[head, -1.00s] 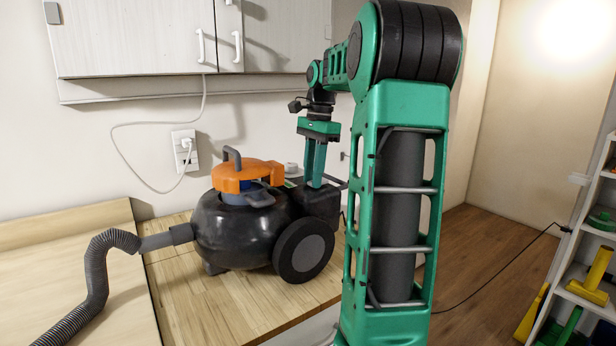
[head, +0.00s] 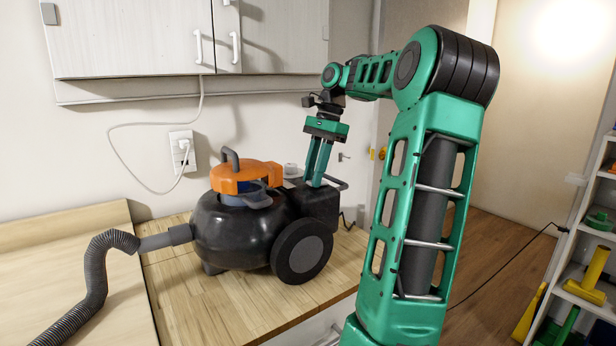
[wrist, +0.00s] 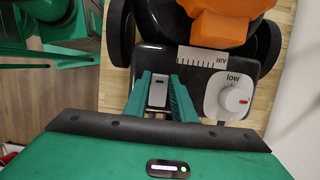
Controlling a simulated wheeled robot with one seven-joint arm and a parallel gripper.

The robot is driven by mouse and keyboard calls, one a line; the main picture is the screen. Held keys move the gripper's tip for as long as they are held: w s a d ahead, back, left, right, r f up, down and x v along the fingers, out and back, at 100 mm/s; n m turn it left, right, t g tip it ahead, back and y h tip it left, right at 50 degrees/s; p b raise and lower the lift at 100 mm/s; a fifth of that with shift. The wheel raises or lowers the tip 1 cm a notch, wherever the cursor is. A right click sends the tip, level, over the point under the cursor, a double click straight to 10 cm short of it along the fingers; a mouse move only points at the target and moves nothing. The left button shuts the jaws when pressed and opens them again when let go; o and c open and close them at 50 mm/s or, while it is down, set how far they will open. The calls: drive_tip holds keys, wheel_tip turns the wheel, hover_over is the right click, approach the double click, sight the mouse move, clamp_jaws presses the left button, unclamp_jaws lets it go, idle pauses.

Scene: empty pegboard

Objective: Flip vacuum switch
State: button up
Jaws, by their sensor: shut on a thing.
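The vacuum (head: 240,235) has a round black body, an orange top and black wheels, and stands on a wooden counter. Its switch (wrist: 158,92) is a small light-grey piece on the black rear housing, left of a round white dial marked "low" (wrist: 232,98) in the wrist view. My gripper (head: 313,182) reaches down to this housing from above, its fingers tilted. In the wrist view my gripper (wrist: 161,78) has one green finger on each side of the switch and is shut on it. The lower part of the switch is partly hidden. The head view hides the switch behind the fingers.
A ribbed grey hose (head: 97,270) runs from the vacuum to the left. A white cord hangs from a wall outlet (head: 183,150). White cupboards (head: 140,38) are above the counter. A shelf with coloured items (head: 590,270) stands at the far right.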

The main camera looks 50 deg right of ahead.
drive_tip(key=o, duration=1.1)
drive_tip(key=shift+c, duration=0.2)
drive_tip(key=v, duration=1)
drive_tip(key=shift+d+r, duration=0.15)
drive_tip(key=shift+r, duration=0.15)
